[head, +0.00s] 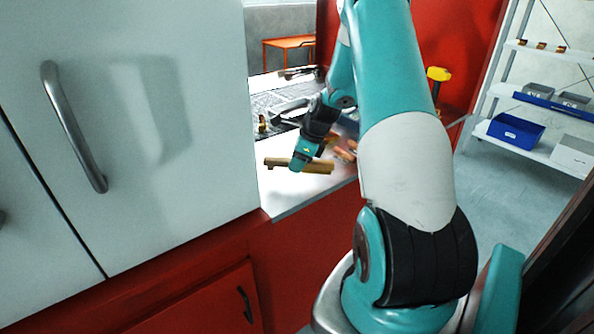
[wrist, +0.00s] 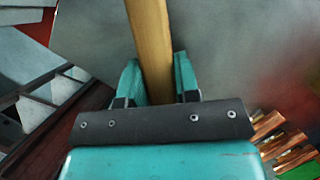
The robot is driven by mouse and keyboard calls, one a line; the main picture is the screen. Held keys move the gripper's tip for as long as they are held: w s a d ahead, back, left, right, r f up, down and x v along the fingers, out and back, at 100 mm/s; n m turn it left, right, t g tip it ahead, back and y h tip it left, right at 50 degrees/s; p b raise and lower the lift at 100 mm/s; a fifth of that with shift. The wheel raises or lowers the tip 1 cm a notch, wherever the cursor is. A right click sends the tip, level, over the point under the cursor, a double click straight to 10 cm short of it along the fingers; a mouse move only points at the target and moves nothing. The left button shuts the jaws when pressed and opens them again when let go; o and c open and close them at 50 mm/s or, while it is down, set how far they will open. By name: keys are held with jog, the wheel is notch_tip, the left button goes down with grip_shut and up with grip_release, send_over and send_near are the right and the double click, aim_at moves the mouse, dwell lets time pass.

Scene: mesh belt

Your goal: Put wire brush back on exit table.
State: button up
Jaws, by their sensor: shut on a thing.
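The wire brush (head: 320,168) shows as a long tan wooden bar low over the front part of the bare metal exit table (head: 284,201). My gripper (head: 299,164) points down and is shut on it. In the wrist view, the brush's wooden handle (wrist: 150,40) runs up from between the two teal fingers of my gripper (wrist: 158,85) and out of the top edge. Its bristles cannot be made out. I cannot tell whether the brush touches the table. The grey table top (wrist: 235,50) fills much of the wrist view.
Copper pieces (wrist: 272,138) lie close to the right of my gripper. The mesh belt (head: 270,100) is behind it. A grey cabinet door (head: 130,120) stands close on the left. Blue bins (head: 515,131) sit on a shelf at the far right. The table's front corner is clear.

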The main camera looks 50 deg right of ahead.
aim_at(297, 180)
jog(key=shift+f, duration=1.65)
jog(key=shift+f, duration=0.15)
jog(key=o, duration=0.9)
jog(key=b+v, duration=0.1)
jog(key=v, duration=1.1)
jog(key=shift+b, duration=0.3)
